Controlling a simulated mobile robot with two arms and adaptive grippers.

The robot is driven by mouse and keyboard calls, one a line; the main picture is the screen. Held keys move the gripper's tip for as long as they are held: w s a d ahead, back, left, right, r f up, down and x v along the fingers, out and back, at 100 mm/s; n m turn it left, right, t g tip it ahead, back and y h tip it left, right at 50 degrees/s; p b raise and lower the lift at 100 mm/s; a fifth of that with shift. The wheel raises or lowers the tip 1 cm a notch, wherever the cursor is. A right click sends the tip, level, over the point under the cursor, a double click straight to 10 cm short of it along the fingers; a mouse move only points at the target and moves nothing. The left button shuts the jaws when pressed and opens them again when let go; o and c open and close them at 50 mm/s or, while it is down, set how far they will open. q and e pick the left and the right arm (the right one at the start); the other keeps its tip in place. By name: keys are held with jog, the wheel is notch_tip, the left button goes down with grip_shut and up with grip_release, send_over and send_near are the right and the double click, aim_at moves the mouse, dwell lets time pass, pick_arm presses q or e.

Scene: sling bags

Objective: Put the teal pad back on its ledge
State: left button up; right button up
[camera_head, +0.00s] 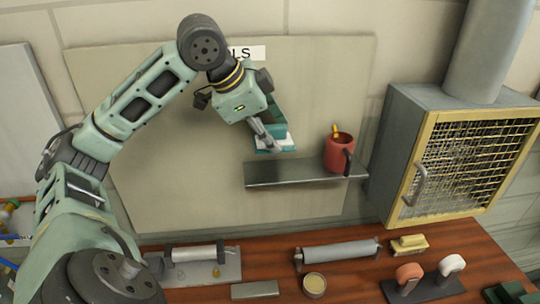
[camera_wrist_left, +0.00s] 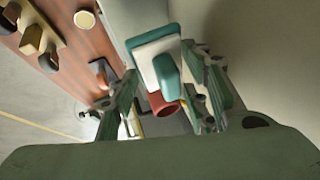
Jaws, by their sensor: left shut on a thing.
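The teal pad (camera_head: 276,147) has a white layer and a teal grip on its back. My left gripper (camera_head: 268,135) is shut on it and holds it in front of the wall board, above the left part of the grey ledge (camera_head: 275,174). In the head view the pad appears apart from the ledge, with a gap below it. In the left wrist view the pad (camera_wrist_left: 158,45) sits between the fingers of my left gripper (camera_wrist_left: 162,80). The fingers partly hide the pad in the head view. My right gripper does not show.
A red mug (camera_head: 338,155) with a yellow item stands on the ledge's right part. A grey cage-fronted box (camera_head: 400,150) is to its right. The wooden bench (camera_head: 350,285) below holds a roller (camera_head: 340,251), a brush (camera_head: 409,244) and stamps (camera_head: 408,275). Dark green pieces show at lower right.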

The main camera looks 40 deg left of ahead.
aim_at(267, 152)
pick_arm(q)
jog(key=f, duration=0.1)
jog(key=f+b, duration=0.1)
jog(key=shift+s+d+f, duration=0.1)
jog(key=shift+d+f, duration=0.1)
jog(key=shift+f, duration=0.8)
notch_tip(267, 152, down, 2)
jog(key=shift+f+b, duration=0.1)
jog(key=shift+b, duration=0.3)
jog(key=shift+a+f+p, duration=0.2)
jog(key=shift+f+p, duration=0.1)
jog(key=shift+f, duration=0.1)
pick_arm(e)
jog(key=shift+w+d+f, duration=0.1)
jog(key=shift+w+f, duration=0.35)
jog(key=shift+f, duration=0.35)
pick_arm(q)
jog(key=o, duration=0.9)
jog(key=shift+f, duration=0.1)
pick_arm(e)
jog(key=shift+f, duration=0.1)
pick_arm(q)
jog(key=shift+o, duration=0.2)
